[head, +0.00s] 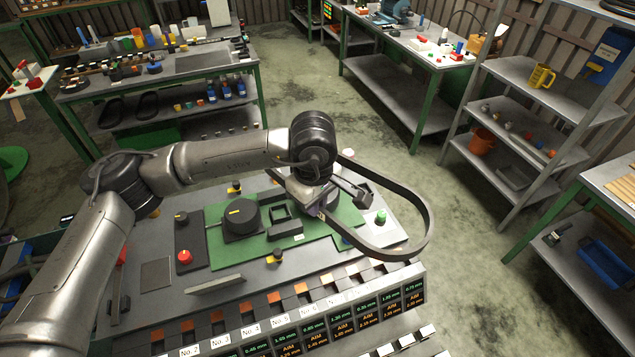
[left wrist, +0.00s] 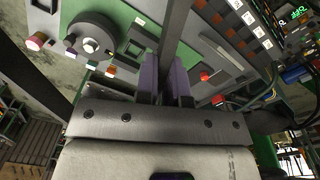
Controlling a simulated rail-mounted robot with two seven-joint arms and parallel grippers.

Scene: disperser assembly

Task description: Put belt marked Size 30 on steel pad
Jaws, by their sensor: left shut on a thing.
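A dark belt loop (head: 428,225) hangs in the air beyond the right side of the green board in the head view. My left gripper (head: 322,205) is shut on one side of this belt. In the left wrist view, the belt strip (left wrist: 176,32) runs up between the purple fingers of my left gripper (left wrist: 165,78). No size mark on the belt is readable. A flat grey square (head: 156,273) lies on the panel at the left, apart from the belt; I cannot tell whether it is the steel pad. My right gripper is not in view.
The green board (head: 340,222) carries a black round part (head: 241,216) and a square frame (head: 285,216). A red button (head: 184,257) stands left of it. A numbered row with small displays (head: 330,315) runs along the front. A shelf (head: 515,125) stands at the right.

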